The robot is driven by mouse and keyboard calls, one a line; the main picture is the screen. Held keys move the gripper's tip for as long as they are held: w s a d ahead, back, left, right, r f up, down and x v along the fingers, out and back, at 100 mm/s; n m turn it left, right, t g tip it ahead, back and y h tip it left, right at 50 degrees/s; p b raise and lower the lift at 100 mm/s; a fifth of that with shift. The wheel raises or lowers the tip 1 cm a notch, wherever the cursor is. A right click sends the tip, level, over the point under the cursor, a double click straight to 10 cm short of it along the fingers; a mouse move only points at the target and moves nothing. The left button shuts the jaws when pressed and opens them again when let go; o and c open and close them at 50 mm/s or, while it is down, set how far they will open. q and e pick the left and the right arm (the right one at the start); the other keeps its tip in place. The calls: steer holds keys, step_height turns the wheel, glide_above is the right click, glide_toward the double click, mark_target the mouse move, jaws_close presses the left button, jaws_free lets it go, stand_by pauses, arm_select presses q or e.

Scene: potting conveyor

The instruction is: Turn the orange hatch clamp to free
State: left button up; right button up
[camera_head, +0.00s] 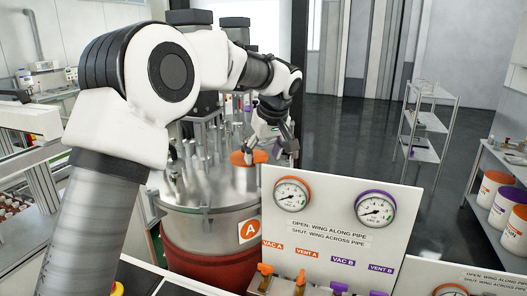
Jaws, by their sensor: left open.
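The metal vessel (205,188) marked with an orange "A" label (249,229) stands in the middle, with a steel lid and a red lower body. An orange part (237,158), seemingly the hatch clamp, shows on the right side of the lid. My left arm reaches over the lid from the left. My left gripper (268,149) points down, open, at the orange part and partly covers it. I cannot tell whether the fingers touch it or which way the clamp is turned. My right gripper is not in view.
A white panel (335,248) with two gauges, an orange-rimmed one (292,194) and a purple-rimmed one (376,210), stands in front right of the vessel. Orange and purple valves line its foot. A shelf rack (425,125) and white tubs (505,205) stand right, with open floor between.

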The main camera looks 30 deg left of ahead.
arm_select(q)
steer(key=shift+s+d+r, duration=0.1)
steer(key=shift+s+r, duration=0.35)
steer(key=shift+s, duration=0.25)
steer(key=c, duration=1.1)
steer(key=shift+c, duration=0.2)
